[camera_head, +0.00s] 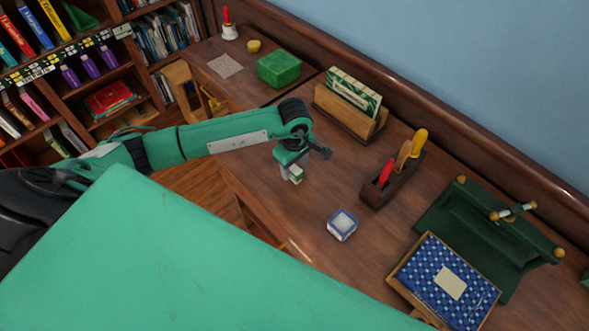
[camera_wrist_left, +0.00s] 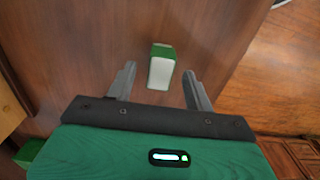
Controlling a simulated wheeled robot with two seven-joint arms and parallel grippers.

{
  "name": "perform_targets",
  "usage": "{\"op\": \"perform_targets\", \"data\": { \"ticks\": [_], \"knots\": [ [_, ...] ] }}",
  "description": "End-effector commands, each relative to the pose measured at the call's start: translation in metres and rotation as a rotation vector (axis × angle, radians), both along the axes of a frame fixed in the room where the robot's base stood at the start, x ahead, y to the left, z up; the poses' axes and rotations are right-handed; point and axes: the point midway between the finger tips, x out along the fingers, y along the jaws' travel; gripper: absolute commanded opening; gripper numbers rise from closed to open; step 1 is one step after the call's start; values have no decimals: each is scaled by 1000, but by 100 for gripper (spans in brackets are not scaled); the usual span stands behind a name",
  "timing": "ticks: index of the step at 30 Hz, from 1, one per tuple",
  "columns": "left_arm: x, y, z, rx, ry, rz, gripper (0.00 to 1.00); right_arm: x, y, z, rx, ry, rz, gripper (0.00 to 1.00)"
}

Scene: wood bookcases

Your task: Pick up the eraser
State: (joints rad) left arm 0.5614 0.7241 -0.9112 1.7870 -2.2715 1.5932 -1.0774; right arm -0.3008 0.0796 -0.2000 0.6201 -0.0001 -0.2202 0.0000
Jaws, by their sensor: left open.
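The eraser (camera_head: 296,174) is a small white block with a green end, resting on the wooden desk. In the left wrist view the eraser (camera_wrist_left: 161,67) lies between and slightly beyond my fingertips, with its white side towards me. My left gripper (camera_head: 292,165) is above the desk right at the eraser, partly covering it in the head view. In the left wrist view my left gripper (camera_wrist_left: 158,80) is open, with a gap between each finger and the eraser. My right gripper is not in view.
On the desk are a blue-and-white square box (camera_head: 342,225), a wooden tool holder (camera_head: 376,192), a card holder (camera_head: 345,124), a green box (camera_head: 279,69) and a blue patterned book (camera_head: 431,265). The desk's front edge runs close to the eraser. Bookcases (camera_head: 100,75) stand at left.

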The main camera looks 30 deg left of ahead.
Motion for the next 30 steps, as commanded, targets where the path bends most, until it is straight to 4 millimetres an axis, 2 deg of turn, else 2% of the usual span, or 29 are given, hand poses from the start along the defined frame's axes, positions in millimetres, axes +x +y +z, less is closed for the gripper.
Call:
{"op": "perform_targets", "data": {
  "ticks": [1,6,13,18,21,30],
  "knots": [
    [-1,0,-5,-1,4,2,53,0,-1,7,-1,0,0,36],
    [0,0,-21,-1,1,0,53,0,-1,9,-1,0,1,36],
    [0,0,-23,0,-1,0,53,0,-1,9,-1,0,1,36],
    [0,0,-23,0,-1,0,19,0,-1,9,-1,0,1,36],
    [0,0,-23,0,0,0,4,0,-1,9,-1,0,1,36],
    [0,0,-21,0,-1,0,4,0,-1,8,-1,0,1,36]
  ]
}}
